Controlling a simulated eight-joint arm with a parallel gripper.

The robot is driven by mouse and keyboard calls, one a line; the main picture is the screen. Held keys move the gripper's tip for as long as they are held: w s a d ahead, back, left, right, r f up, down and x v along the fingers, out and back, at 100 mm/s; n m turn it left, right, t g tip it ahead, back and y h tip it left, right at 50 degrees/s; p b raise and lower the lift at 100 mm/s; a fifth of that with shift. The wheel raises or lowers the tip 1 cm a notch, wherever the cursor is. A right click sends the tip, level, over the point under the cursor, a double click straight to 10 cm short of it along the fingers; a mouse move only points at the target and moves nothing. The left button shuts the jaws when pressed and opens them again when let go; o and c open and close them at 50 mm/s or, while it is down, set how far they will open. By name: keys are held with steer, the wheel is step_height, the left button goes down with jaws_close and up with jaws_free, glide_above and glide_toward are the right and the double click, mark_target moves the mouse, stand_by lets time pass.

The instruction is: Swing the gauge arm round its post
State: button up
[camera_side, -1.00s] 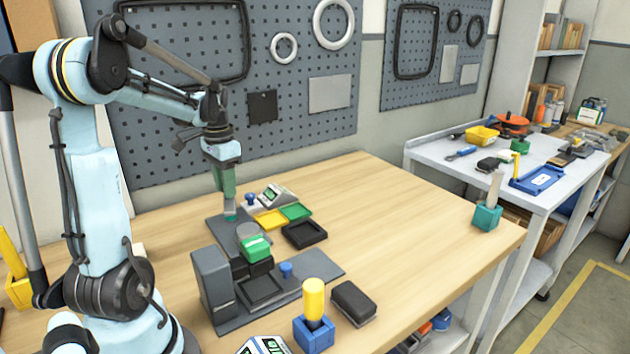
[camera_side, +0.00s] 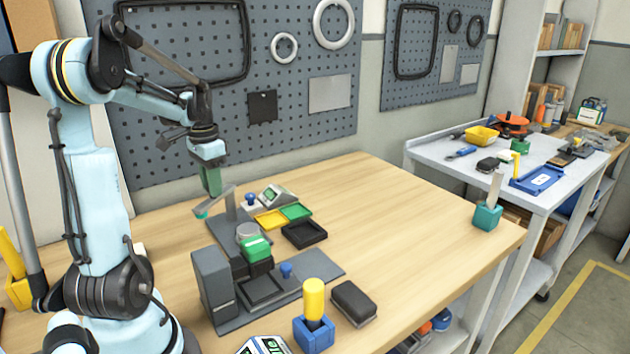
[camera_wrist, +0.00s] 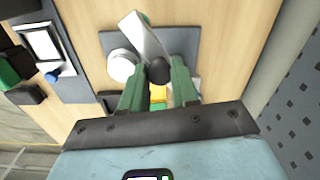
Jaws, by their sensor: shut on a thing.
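The gauge arm (camera_side: 214,201) is a flat grey bar with a teal tip, held above the bench beside its dark post (camera_side: 231,205). Its teal tip points left and toward the front, out past the grey base plate. In the wrist view the bar (camera_wrist: 147,36) slants up from a black knob (camera_wrist: 158,70). My gripper (camera_side: 213,193) has green fingers and points down at the bar. In the wrist view, its fingertips (camera_wrist: 159,72) are on either side of the knob and shut on it. The post's joint with the bar is partly hidden.
A grey disc (camera_side: 247,232), a green block (camera_side: 256,248) and a dark fixture (camera_side: 212,284) stand in front. The bench's right half is mostly clear.

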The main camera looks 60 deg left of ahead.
steer(key=o, duration=0.5)
steer(key=shift+r, duration=3)
steer(key=shift+d, duration=0.1)
steer(key=w+d+f+t, duration=0.1)
steer(key=w+d+t, duration=0.1)
steer(key=d, duration=0.8)
steer(key=w+d+f+m+t, duration=0.1)
steer(key=w+d+f+t, duration=0.1)
steer(key=d, duration=0.8)
steer(key=w+d+f+t, duration=0.1)
steer(key=w+d+t, duration=0.1)
steer(key=d, duration=0.8)
steer(key=shift+w+d+f+m+t, duration=0.15)
steer(key=shift+d+m+t, duration=0.2)
steer(key=shift+t, duration=0.25)
